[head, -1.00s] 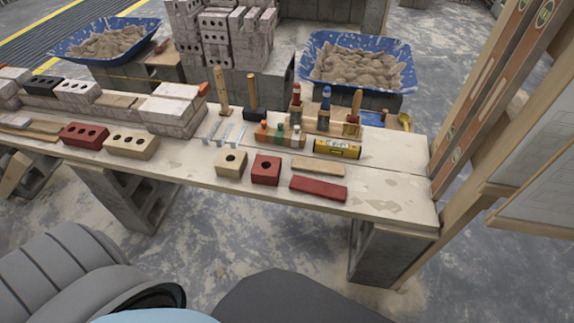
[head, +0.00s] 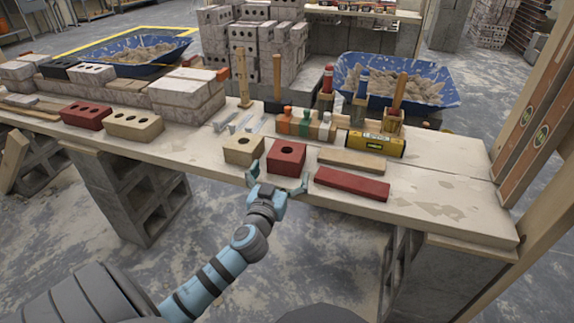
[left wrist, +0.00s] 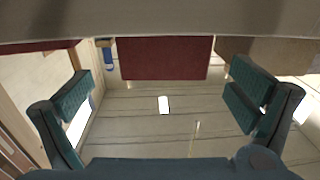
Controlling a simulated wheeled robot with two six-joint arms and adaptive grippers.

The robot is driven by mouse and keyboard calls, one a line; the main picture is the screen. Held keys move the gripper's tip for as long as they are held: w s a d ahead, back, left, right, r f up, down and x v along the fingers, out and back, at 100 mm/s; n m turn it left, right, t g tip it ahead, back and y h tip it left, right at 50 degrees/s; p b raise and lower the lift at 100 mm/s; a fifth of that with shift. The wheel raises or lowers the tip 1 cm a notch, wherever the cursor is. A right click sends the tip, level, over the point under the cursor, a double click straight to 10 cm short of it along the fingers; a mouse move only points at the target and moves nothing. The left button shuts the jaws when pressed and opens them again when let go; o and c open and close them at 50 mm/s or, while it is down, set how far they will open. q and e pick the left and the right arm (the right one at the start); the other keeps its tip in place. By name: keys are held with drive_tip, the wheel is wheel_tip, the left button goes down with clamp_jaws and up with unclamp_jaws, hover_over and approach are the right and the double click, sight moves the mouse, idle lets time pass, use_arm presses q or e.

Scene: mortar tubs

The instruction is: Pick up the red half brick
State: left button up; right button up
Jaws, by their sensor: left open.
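The red half brick (head: 286,157) is a short red block with one round hole on top. It lies near the front edge of the workbench, between a tan half brick (head: 244,149) and a flat red slab (head: 352,184). My left gripper (head: 279,178) is open at the bench's front edge, just in front of the red half brick, with its fingers spread toward it. In the left wrist view a dark red face (left wrist: 165,58) shows ahead between the open, empty fingers (left wrist: 160,92). Contact cannot be told. My right gripper is not in view.
A thin tan slab (head: 351,160), a yellow level (head: 376,144) and a wooden rack with coloured handles (head: 306,125) lie behind. A cored red brick (head: 86,116) and a cored tan brick (head: 134,125) lie to the left. The bench's right end (head: 450,205) is clear.

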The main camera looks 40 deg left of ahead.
sight(287, 153)
use_arm(q)
drive_tip(key=shift+x, duration=1.25)
drive_tip(key=b+x, duration=0.1)
drive_tip(key=x, duration=0.4)
drive_tip(key=shift+w+a, duration=0.1)
drive_tip(key=shift+a, duration=0.15)
drive_tip(key=shift+r, duration=0.15)
drive_tip(key=c, duration=1.8)
drive_tip(key=shift+c, duration=1.1)
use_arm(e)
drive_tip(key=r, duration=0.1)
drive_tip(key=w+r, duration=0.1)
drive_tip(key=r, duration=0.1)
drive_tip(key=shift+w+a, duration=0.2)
use_arm(q)
drive_tip(key=shift+r, duration=0.1)
wheel_tip(287, 153, up, 5)
drive_tip(key=p, duration=0.3)
wheel_tip(287, 153, up, 15)
drive_tip(key=p, duration=0.7)
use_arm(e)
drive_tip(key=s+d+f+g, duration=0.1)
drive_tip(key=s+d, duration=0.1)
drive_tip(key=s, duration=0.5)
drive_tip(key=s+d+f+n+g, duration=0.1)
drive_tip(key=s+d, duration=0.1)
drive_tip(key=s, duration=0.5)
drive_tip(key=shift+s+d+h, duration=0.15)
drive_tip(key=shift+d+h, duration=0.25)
